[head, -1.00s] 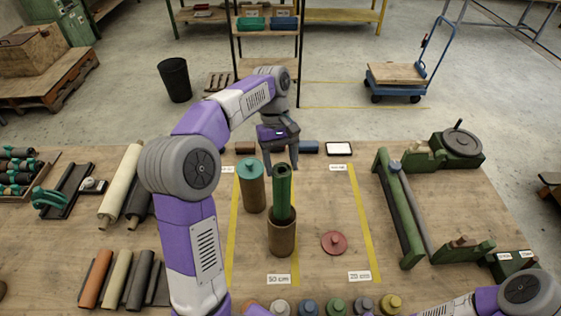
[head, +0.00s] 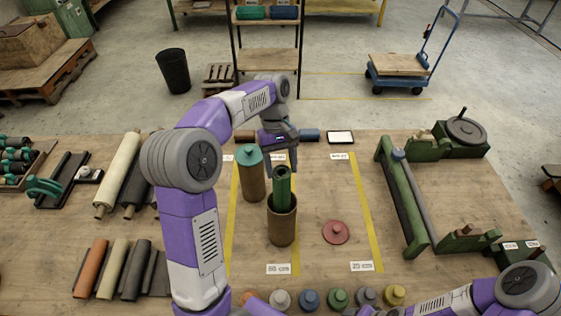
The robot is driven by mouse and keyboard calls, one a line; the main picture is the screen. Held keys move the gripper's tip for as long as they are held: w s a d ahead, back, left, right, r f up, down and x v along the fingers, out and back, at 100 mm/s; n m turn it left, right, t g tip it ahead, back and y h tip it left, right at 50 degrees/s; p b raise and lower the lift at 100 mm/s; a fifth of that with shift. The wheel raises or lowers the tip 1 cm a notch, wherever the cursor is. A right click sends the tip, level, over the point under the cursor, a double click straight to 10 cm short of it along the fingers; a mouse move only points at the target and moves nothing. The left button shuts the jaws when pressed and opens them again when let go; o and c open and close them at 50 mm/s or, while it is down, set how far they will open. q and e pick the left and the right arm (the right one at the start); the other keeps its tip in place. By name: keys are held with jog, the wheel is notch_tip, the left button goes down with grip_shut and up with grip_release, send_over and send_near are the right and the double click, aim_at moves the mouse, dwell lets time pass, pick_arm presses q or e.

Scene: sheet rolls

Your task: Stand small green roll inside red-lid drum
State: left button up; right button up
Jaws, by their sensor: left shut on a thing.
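The small green roll (head: 283,188) stands upright in the mouth of an open brown drum (head: 282,226), with its lower part hidden inside. Its hollow top end shows above the rim. My left gripper (head: 283,165) comes down behind the roll's top and is shut on it; the contact is partly hidden. The red lid (head: 336,232) lies flat on the table to the right of the drum. My right arm shows at the bottom right, but its gripper is out of view.
A brown drum with a teal lid (head: 250,158) stands close behind and left of the open drum. Several knobbed lids line the front edge, including a green one (head: 338,298). A green roller machine (head: 405,195) is at right. The table around the red lid is clear.

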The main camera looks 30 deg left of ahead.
pick_arm(q)
jog(key=shift+f+b, duration=1.95)
jog(key=shift+f, duration=2.05)
pick_arm(e)
jog(key=shift+a+f, duration=0.1)
jog(key=shift+f, duration=1.95)
pick_arm(q)
jog(key=o, duration=1.6)
jog(key=shift+c, duration=0.2)
pick_arm(e)
jog(key=shift+r+p, duration=0.7)
pick_arm(q)
jog(key=v, duration=0.7)
jog(key=shift+r, duration=0.25)
